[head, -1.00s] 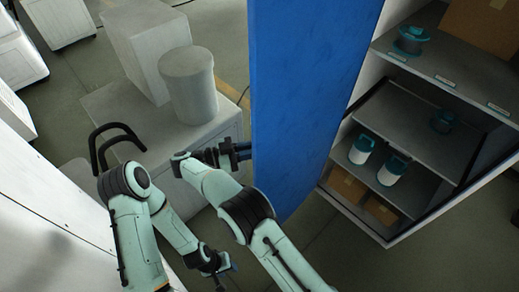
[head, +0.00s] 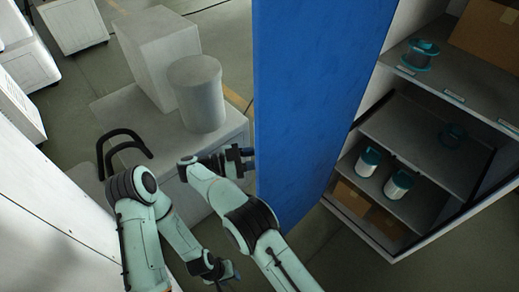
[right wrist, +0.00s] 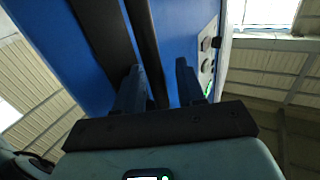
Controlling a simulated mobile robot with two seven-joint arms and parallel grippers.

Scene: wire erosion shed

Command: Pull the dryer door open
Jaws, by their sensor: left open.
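A tall blue panel (head: 310,100) fills the centre of the head view; I cannot tell whether it is the dryer's door or its side. In the right wrist view a blue face (right wrist: 55,50) carries long black bars (right wrist: 148,45), one running down between the fingers. My right gripper (head: 246,160) is at the panel's left edge in the head view. Its fingers (right wrist: 160,80) stand apart in the right wrist view, with blue showing between the bar and the right finger. My left gripper (head: 226,271) is open and low in the head view, away from the panel.
An open shelf unit (head: 440,185) at right holds teal-and-white spools (head: 398,183) and cardboard boxes (head: 352,196). A grey cylinder (head: 200,93) and a pale block (head: 160,50) stand at left. Black looped bars (head: 125,142) lie near my left elbow. A control panel (right wrist: 207,55) shows in the right wrist view.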

